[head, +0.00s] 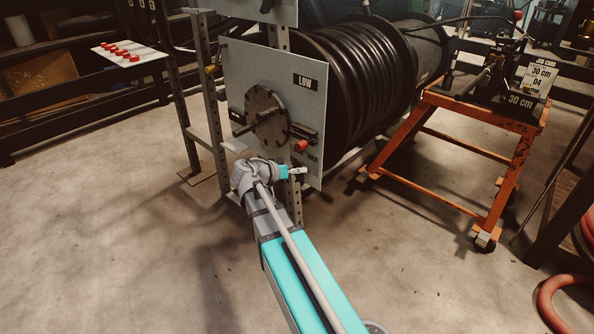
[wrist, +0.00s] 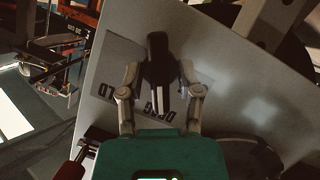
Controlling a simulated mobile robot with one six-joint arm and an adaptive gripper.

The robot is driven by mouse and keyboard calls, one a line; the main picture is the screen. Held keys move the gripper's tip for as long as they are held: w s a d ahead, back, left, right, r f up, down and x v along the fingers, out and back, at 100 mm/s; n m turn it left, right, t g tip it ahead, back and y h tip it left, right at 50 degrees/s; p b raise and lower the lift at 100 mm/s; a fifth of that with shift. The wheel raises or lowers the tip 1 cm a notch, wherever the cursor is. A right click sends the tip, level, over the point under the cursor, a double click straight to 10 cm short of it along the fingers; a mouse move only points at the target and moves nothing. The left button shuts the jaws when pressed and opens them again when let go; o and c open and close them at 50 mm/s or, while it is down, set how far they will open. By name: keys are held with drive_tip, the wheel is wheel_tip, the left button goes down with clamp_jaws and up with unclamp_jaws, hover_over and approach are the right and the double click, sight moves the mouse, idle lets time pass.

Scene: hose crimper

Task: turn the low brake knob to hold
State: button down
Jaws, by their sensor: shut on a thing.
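The low brake knob (wrist: 157,58) is black with a white stripe on its lower end in the wrist view. It stands on the grey panel (wrist: 220,70). The fingers of my gripper (wrist: 160,74) are on either side of it and shut on it. Lettering, partly covered, shows on the panel left of and below the knob; the white stripe points down toward the lower lettering. The knob is hard to make out there.
A red-tipped lever (head: 301,146) and a dark round hub (head: 267,116) sit on the panel just above my gripper. A big hose reel (head: 350,75) is behind it. An orange cart (head: 460,150) stands right. The floor in front is mostly clear.

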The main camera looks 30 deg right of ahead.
drive_tip(key=shift+s, duration=0.1)
drive_tip(key=m+t, duration=0.1)
drive_tip(key=m, duration=0.1)
drive_tip(key=m+t+y, duration=0.1)
drive_tip(key=shift+s+m+p, duration=0.2)
drive_tip(key=shift+m+p, duration=0.15)
drive_tip(key=shift+m, duration=0.05)
drive_tip(key=m+t+y+b, duration=0.1)
drive_tip(key=m+t, duration=0.2)
drive_tip(key=shift+f+m, duration=0.1)
drive_tip(key=shift+m, duration=0.3)
idle(0.3)
drive_tip(key=c, duration=0.6)
unclamp_jaws()
drive_tip(key=shift+w, duration=0.1)
